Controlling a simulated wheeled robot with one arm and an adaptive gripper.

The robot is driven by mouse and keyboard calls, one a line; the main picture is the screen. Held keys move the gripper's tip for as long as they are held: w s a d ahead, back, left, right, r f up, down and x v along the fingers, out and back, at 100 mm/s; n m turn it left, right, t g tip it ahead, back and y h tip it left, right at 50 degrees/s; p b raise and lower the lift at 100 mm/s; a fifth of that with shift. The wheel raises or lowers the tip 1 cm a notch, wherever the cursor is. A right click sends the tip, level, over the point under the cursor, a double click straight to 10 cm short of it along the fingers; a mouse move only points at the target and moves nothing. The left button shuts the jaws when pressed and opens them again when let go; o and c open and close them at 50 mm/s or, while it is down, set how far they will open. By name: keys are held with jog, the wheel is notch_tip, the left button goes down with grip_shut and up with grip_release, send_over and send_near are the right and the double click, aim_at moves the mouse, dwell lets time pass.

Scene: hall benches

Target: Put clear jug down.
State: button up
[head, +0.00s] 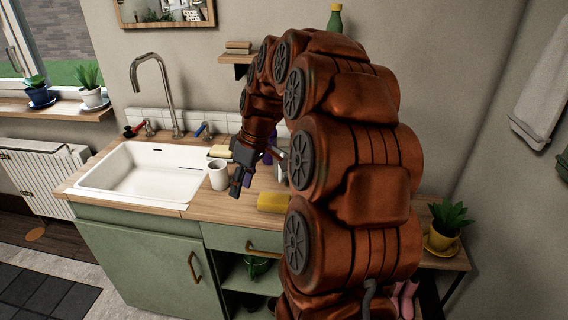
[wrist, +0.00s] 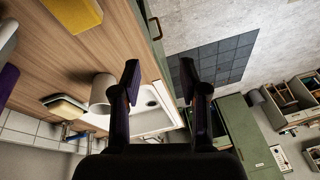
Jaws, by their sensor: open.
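I see no clear jug that I can make out in either view; my arm hides part of the counter in the head view. My gripper (head: 240,184) is above the wooden counter's front part, just right of a pale grey cup (head: 218,175). In the wrist view my gripper (wrist: 160,80) has its two dark fingers spread with nothing between them. The cup (wrist: 100,94) stands just left of the left finger there, apart from it as far as I can tell.
The wooden counter (wrist: 110,40) holds a yellow block (head: 273,202), a yellow-topped sponge or dish (wrist: 66,107) and a purple item (wrist: 8,80). A white sink (head: 135,172) with a tall tap (head: 170,95) lies left. A potted plant (head: 448,222) stands at right.

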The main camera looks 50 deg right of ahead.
jog(key=w+d+t, duration=0.1)
jog(key=w+d, duration=0.1)
jog(key=d, duration=0.7)
jog(key=t, duration=0.1)
send_near(281, 182)
jog(key=shift+n+h, duration=0.3)
jog(key=shift+h, duration=0.1)
jog(key=shift+w+a+r+p+x, duration=0.1)
jog(key=shift+w+p+x, duration=0.2)
jog(key=shift+x, duration=0.95)
jog(key=shift+w+a+r+p+x, duration=0.15)
jog(key=shift+p+x, duration=0.15)
jog(key=shift+x, duration=0.95)
jog(key=shift+w+a+r+p+x, duration=0.1)
jog(key=shift+w+p+x, duration=0.2)
jog(key=shift+x, duration=0.95)
grip_shut()
